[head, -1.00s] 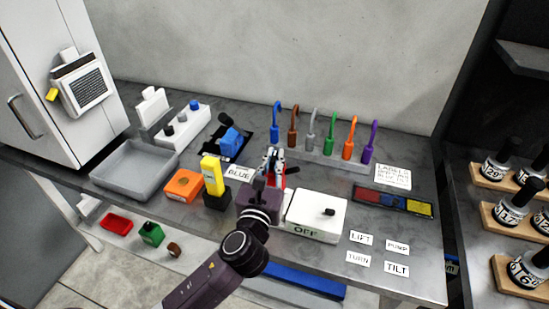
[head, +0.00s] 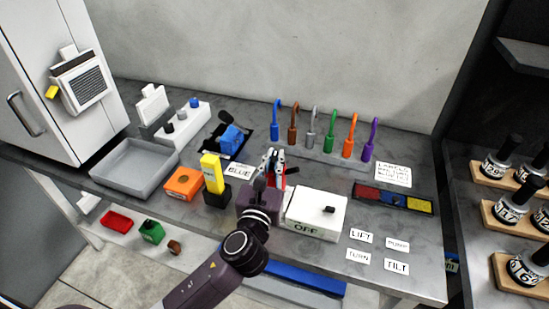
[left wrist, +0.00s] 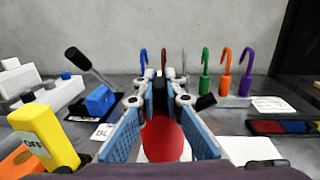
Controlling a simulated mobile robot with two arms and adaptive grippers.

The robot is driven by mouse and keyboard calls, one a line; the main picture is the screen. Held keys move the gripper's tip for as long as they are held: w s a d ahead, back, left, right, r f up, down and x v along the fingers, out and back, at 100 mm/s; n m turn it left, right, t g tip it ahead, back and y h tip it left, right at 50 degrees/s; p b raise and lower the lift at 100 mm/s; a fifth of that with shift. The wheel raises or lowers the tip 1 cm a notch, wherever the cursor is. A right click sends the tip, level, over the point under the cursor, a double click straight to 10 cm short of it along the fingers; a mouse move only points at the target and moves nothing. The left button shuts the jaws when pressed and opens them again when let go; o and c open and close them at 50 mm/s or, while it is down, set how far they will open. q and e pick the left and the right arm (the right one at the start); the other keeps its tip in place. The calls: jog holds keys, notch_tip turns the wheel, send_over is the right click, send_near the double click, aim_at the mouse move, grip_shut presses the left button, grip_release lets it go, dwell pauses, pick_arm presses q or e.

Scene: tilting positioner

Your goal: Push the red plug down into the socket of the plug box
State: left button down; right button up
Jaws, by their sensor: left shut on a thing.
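The red plug (left wrist: 165,140) shows as a rounded red face between the fingers of my left gripper in the left wrist view. In the head view the red plug (head: 280,179) is mostly hidden behind my left gripper (head: 273,160). The fingertips (left wrist: 160,88) are closed together around a dark part at the plug. A white surface shows under the red in the wrist view. The socket and the plug box cannot be made out behind the gripper and wrist, so I cannot tell how deep the plug sits. My right gripper is not in view.
A white box marked OFF (head: 316,215) stands close on the right. A yellow block on a black base (head: 212,175) and an orange box (head: 184,184) stand on the left. Several coloured hooks (head: 332,132) stand behind. A grey tray (head: 133,168) is far left.

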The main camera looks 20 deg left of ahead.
pick_arm(q)
jog(key=shift+f+b, duration=0.95)
jog(key=shift+f, duration=0.55)
jog(key=c, duration=2)
grip_release()
jog(key=shift+o, duration=0.2)
jog(key=shift+f, duration=0.1)
jog(key=shift+s, duration=0.15)
jog(key=s+d, duration=0.1)
jog(key=s, duration=1)
jog(key=shift+s, duration=0.35)
